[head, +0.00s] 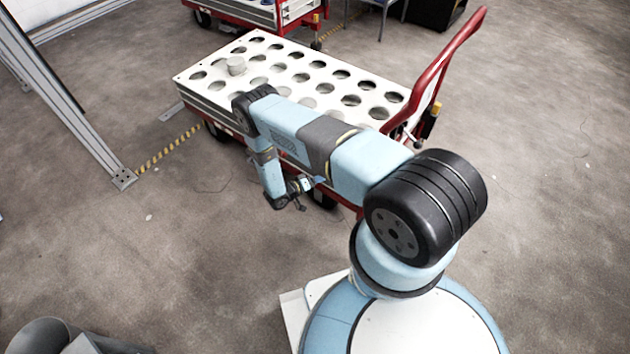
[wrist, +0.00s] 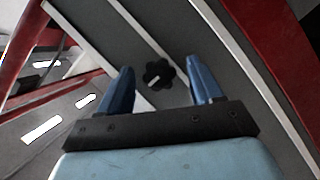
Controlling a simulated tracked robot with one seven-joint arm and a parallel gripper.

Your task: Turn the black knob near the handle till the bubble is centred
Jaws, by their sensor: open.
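The black knob (wrist: 158,74) has a lobed rim and a short white mark. It is on the cart's grey side panel in the wrist view. My gripper (wrist: 160,64) is open, and its two blue fingers appear on either side of the knob with a gap on each side. I cannot tell whether the fingertips reach around it or stop short of it. In the head view my gripper (head: 303,185) is low beside the cart, and the knob is not visible. The cart's red handle (head: 450,62) rises at its right end. No bubble shows in either view.
A metal gantry post (head: 75,100) stands at left. Another red cart (head: 262,12) is behind. The floor in front and at right is clear.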

